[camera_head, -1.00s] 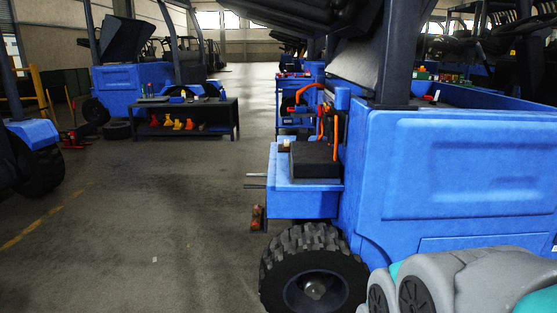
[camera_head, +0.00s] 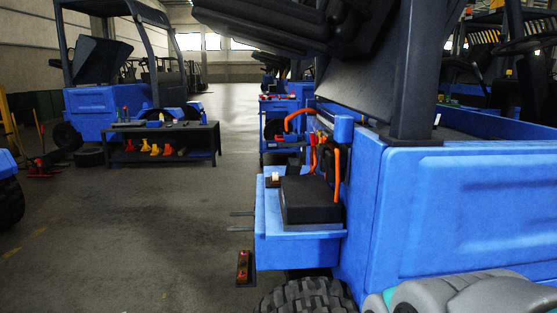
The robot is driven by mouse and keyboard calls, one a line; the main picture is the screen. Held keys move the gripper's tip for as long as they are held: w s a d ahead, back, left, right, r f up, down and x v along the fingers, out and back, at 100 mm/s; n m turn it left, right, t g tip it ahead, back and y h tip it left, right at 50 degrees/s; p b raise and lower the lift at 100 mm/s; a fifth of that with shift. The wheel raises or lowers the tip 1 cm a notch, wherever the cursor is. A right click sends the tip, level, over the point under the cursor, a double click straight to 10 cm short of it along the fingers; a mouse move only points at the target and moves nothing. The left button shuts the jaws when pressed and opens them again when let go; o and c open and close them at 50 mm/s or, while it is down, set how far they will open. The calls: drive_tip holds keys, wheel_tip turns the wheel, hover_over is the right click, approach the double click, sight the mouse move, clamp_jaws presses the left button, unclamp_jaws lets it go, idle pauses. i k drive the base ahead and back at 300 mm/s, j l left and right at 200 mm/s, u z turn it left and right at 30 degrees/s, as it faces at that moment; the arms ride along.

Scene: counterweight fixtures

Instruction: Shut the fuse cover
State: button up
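I cannot pick out the fuse cover for certain. A small brown and whitish part (camera_head: 273,180) sits on the blue ledge (camera_head: 270,222) of the near vehicle, left of a black box (camera_head: 308,203); it may be the fuse holder, but it is too small to tell if a cover stands open. Orange cables (camera_head: 337,165) run behind the black box. My grey and teal arm shows at the bottom right, beside the vehicle's blue side. My gripper is not in view.
The near blue vehicle's body (camera_head: 470,210) fills the right side, with a wheel (camera_head: 308,297) below the ledge. A red-brown part (camera_head: 243,266) sticks out low at left. A dark workbench (camera_head: 165,148) stands farther back left.

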sight(294, 166)
drive_tip(key=i+j+u, duration=1.05)
drive_tip(key=u, duration=0.15)
drive_tip(key=i+j, duration=0.1)
drive_tip(key=i, duration=0.45)
drive_tip(key=i+j, duration=0.1)
drive_tip(key=i, duration=0.45)
drive_tip(key=i+z, duration=0.2)
drive_tip(key=z, duration=0.2)
drive_tip(key=i+z, duration=0.2)
drive_tip(key=z, duration=0.2)
drive_tip(key=i+z, duration=0.2)
drive_tip(key=z, duration=0.15)
drive_tip(key=i+j+z, duration=0.15)
drive_tip(key=z, duration=0.25)
drive_tip(key=i, duration=0.05)
